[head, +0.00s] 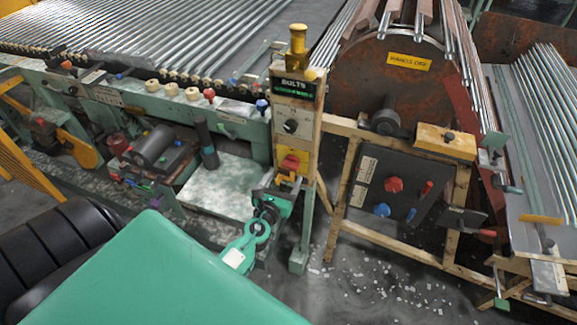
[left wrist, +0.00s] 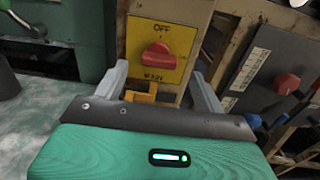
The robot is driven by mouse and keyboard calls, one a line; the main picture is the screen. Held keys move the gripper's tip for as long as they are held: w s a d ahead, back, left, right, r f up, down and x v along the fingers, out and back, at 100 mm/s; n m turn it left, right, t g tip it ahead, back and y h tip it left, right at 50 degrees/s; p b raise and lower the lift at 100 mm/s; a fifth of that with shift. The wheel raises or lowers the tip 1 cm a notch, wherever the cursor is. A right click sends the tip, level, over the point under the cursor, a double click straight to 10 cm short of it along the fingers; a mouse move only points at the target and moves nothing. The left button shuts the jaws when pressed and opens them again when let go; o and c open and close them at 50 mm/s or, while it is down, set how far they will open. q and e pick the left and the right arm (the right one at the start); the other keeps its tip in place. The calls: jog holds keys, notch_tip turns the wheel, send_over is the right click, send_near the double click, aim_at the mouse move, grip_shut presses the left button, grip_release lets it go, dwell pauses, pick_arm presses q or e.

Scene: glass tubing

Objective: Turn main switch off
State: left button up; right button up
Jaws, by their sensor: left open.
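The main switch is a red knob (head: 290,162) on a yellow plate low on a beige control post. In the left wrist view the red knob (left wrist: 155,57) sits in the middle of the yellow plate (left wrist: 168,36), with "OFF" above it and "MAIN" below. The knob's grip bar lies roughly level. My left gripper (head: 277,185) is just below and in front of the plate in the head view. In the left wrist view its two fingers (left wrist: 159,70) are spread wide on either side of the knob, with nothing between them. My right gripper is not in view.
Above the switch, the post carries a black selector (head: 290,126), a "BOLTS" display (head: 293,87) and a yellow top piece (head: 298,40). To the right stands a dark panel (head: 385,190) with red and blue knobs in a wooden frame. A green machine bench (head: 225,185) stands left.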

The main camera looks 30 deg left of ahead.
aim_at(289, 167)
pick_arm(q)
jog(key=x, duration=0.3)
jog(key=shift+w+a, duration=0.15)
jog(key=shift+w, duration=0.5)
jog(key=shift+w+a, duration=0.1)
jog(key=shift+w, duration=0.15)
jog(key=shift+c, duration=0.6)
jog(key=c, duration=0.9)
jog(key=shift+o, duration=0.2)
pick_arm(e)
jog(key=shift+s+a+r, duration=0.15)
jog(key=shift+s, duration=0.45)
